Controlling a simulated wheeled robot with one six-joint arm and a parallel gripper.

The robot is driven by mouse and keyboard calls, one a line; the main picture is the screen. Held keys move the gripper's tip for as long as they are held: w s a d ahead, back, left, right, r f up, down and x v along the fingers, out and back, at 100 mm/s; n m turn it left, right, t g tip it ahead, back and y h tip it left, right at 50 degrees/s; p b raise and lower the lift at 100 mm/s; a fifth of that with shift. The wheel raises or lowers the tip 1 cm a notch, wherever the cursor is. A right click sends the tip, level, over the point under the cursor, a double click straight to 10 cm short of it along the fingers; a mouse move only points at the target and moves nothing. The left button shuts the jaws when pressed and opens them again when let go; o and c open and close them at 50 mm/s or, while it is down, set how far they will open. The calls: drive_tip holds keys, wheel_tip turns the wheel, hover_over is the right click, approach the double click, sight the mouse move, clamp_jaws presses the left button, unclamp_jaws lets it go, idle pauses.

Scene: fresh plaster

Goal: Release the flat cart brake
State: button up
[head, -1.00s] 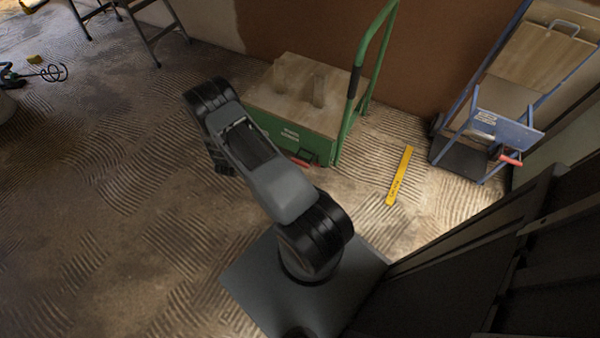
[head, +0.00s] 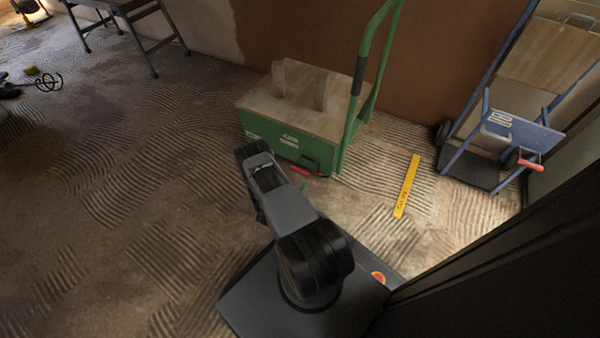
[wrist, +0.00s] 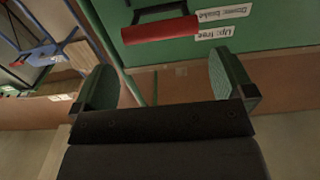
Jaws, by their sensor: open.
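The green flat cart (head: 257,133) stands against the wall with a wooden deck and a tall green push handle (head: 365,75). A red brake lever (head: 306,171) sits low on its near side, close to the handle post. In the wrist view the red lever (wrist: 160,29) on its black bracket is near the top, beside upside-down labels reading "Down: brake" and "Up: free" (wrist: 222,21). My gripper (wrist: 165,80) is open and empty, its fingers pointing toward the cart side, with the lever beyond the fingertips and apart from them.
A blue hand truck (head: 515,130) with its own red-gripped lever (head: 530,165) stands at the right. A yellow level (head: 406,187) lies on the ridged floor between them. A dark panel fills the lower right. A metal-legged table (head: 140,15) stands back left. The left floor is mostly clear.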

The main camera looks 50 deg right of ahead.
sight(300, 170)
drive_tip(key=shift+b+x, duration=1)
drive_tip(key=shift+x, duration=2.55)
drive_tip(key=c, duration=0.9)
drive_tip(key=shift+r, duration=0.1)
